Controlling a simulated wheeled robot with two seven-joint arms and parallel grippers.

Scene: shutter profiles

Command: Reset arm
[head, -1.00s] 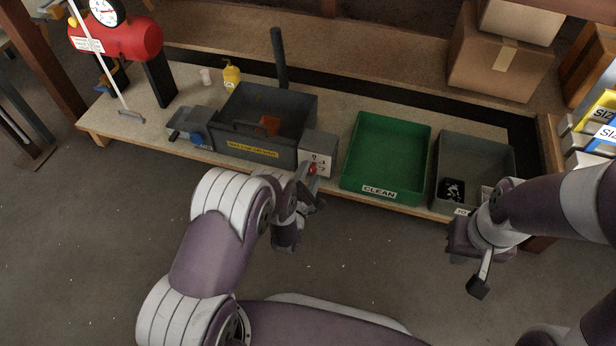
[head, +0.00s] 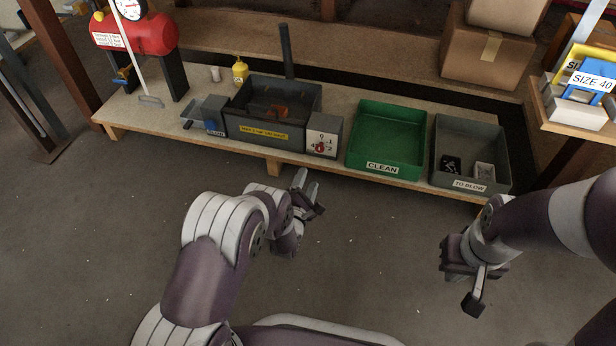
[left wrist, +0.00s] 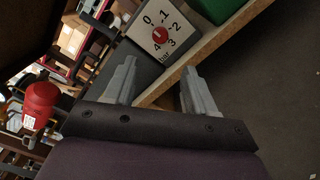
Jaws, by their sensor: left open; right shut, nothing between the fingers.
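My left gripper (head: 308,188) is open and empty in front of the bench, over the floor. In the left wrist view its two fingers (left wrist: 158,88) stand apart with nothing between them. Beyond them is the numbered dial panel (left wrist: 161,34) with a red knob, which the fingers do not appear to touch. The same panel (head: 330,136) shows in the head view at the right end of the dark box. My right gripper (head: 472,300) is shut and empty at the right, over the floor in front of the bench.
On the bench (head: 265,156) stand the dark box (head: 262,108), a green CLEAN bin (head: 388,135) and a grey TO BLOW bin (head: 470,150) holding small parts. A yellow bottle (head: 240,72) and a red tank (head: 135,36) are at the left. The floor in front is clear.

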